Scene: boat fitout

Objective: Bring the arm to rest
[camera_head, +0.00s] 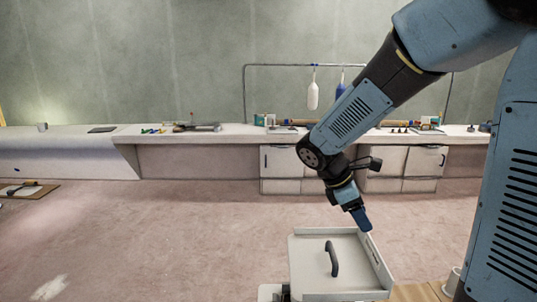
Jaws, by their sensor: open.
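My gripper (362,217) hangs at the end of my blue and black arm, pointing down and slightly right. It is open, and nothing shows between its fingers. It is over the back right part of a pale tray (307,262) with raised edges. A dark curved handle-like piece (333,259) lies in the tray, to the lower left of my gripper and apart from it. The exact gap between the fingertips and the tray's back wall is hard to tell.
A long white counter (200,138) runs along the back wall, with cabinets (280,161) below and small tools on top. A white bottle (312,92) and a blue bottle (341,88) hang from a rail. The floor (150,230) at left is mostly clear.

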